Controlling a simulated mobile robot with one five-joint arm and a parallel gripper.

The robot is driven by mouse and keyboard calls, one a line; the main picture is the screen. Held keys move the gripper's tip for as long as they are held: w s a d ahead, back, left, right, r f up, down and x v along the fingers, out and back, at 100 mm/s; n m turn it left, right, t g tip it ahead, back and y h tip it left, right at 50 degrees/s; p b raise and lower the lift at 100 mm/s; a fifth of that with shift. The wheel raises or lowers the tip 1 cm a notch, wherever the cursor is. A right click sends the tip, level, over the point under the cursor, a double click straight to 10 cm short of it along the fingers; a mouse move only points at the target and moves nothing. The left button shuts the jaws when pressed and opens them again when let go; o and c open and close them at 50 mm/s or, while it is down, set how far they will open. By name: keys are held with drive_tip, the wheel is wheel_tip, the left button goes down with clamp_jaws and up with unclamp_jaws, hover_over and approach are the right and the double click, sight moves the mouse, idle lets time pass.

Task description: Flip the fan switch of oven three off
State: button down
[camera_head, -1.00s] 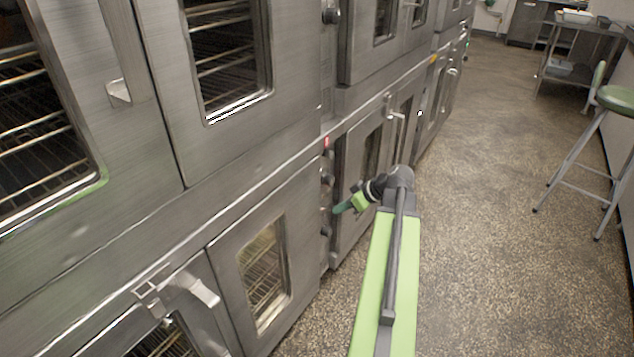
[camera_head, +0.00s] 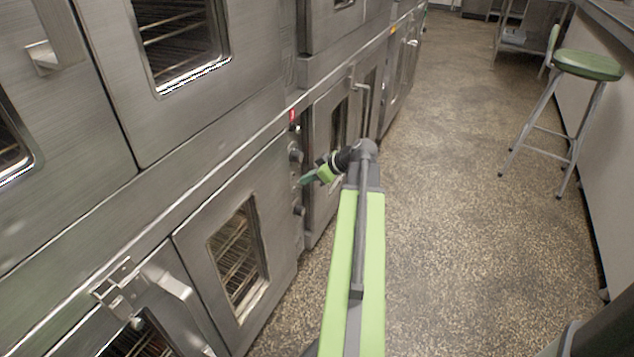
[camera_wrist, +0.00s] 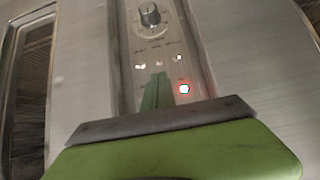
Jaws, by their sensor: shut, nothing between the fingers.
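A narrow oven control panel (camera_head: 298,178) sits between two steel oven doors in the head view, with dark knobs (camera_head: 295,153) and a red spot near its top. The labels are too blurred to read, so I cannot tell which part is the fan switch. My gripper (camera_head: 306,179) is shut and empty, its green fingers (camera_wrist: 155,92) pointing at the panel. Contact cannot be told.
Oven doors with handles (camera_head: 178,284) stick out along the left. A green-topped stool (camera_head: 587,65) stands at the right beside a counter (camera_head: 606,150). The speckled floor (camera_head: 450,200) between is open.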

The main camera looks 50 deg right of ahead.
sight(298, 188)
drive_tip(key=shift+b+x, duration=0.45)
drive_tip(key=shift+x, duration=0.7)
drive_tip(key=shift+w, duration=0.1)
drive_tip(key=shift+f, duration=0.1)
